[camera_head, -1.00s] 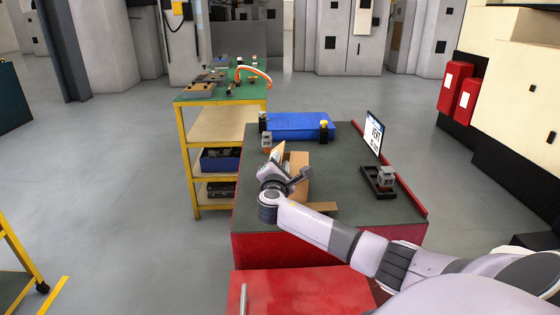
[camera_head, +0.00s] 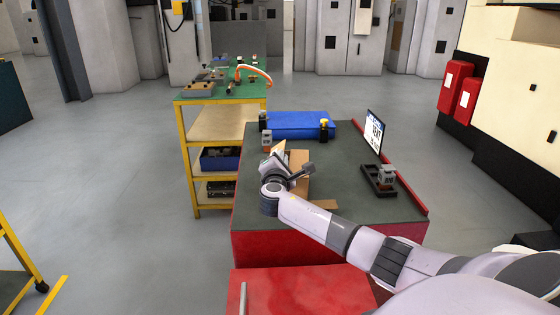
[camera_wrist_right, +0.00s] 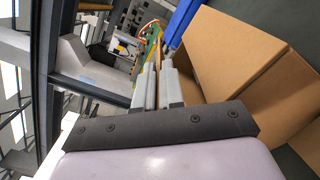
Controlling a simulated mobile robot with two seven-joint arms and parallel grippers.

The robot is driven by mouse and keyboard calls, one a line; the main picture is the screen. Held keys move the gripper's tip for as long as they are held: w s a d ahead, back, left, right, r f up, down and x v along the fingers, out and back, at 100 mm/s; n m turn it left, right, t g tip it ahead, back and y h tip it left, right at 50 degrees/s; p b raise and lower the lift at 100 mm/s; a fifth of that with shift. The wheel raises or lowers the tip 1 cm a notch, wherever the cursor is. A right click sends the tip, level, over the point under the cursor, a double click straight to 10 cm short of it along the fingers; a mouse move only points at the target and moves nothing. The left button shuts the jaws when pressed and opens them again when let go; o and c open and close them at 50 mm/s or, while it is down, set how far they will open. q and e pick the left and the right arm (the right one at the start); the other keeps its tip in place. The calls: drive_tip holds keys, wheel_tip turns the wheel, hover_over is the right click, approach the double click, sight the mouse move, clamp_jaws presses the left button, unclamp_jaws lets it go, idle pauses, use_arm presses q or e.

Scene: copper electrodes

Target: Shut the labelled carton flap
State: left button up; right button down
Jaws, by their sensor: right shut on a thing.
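The brown open carton (camera_head: 299,161) stands on the dark green top of the red bench. One flap (camera_head: 279,148) stands up at its left side, and another flap (camera_head: 325,204) sticks out low at the front. No label can be read on either. My right gripper (camera_head: 284,165) is at the carton's left side, fingers partly hidden by my wrist. In the right wrist view, its fingers (camera_wrist_right: 158,85) are close together, with brown cardboard (camera_wrist_right: 238,55) directly to their right. It is shut on the thin flap edge, though the contact is mostly hidden. My left gripper is out of view.
A blue case (camera_head: 300,124) lies behind the carton, with small dark fixtures near it. A printed panel (camera_head: 374,132) and a black tray (camera_head: 377,184) holding a grey part stand at the right. The bench top (camera_head: 345,160) between carton and tray is clear.

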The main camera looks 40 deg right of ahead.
drive_tip(key=shift+s+d+f+m+b, duration=0.25)
drive_tip(key=shift+f+m+b, duration=0.15)
drive_tip(key=shift+m+b, duration=0.45)
drive_tip(key=c, duration=1.6)
unclamp_jaws()
drive_tip(key=shift+a, duration=0.1)
drive_tip(key=shift+c, duration=0.2)
drive_tip(key=v, duration=0.7)
